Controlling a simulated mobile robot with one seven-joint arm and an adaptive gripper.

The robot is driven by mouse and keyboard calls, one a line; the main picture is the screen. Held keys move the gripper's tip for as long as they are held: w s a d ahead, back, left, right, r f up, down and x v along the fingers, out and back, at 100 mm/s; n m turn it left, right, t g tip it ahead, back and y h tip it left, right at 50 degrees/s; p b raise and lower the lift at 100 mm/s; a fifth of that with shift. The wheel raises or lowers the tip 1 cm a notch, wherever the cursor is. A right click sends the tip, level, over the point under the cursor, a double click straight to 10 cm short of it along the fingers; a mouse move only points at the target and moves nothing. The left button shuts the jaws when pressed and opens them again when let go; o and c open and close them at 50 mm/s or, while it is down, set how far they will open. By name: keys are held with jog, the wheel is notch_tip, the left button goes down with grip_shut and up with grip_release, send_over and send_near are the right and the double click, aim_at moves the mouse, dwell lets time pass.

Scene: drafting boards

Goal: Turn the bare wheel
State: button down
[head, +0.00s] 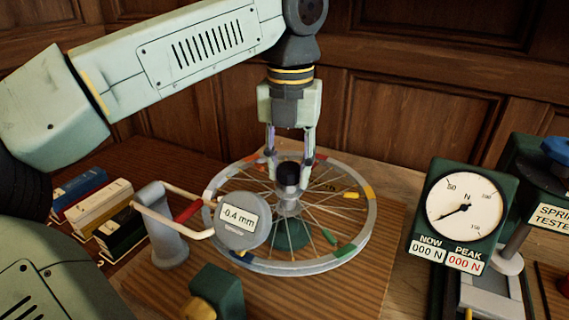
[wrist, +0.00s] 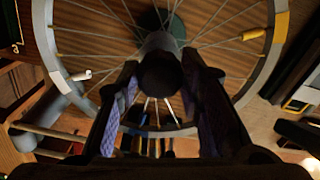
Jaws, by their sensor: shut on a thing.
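The bare wheel (head: 290,268) lies flat on a dark green stand (head: 290,235) on the wooden board, with no tyre. Its pale rim carries red, yellow and green patches, and a few spokes carry small coloured tags. A dark knob (head: 288,180) stands up from its hub. My gripper (head: 289,170) points straight down above the hub and is shut on the dark knob, a finger on each side. In the wrist view the knob (wrist: 162,72) sits between the fingers, with the rim (wrist: 272,60) curving around. The fingers hide part of the near spokes there.
A round gauge reading -0.4 mm (head: 240,220) stands close to the rim's left side, with a grey post (head: 162,235) and red-banded arm. A green dial tester (head: 462,205) reading 000 N stands at right. Bare wood shows between wheel and tester.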

jog(key=c, duration=1.1)
grip_release()
notch_tip(320, 180, up, 8)
jog(key=shift+f, duration=0.25)
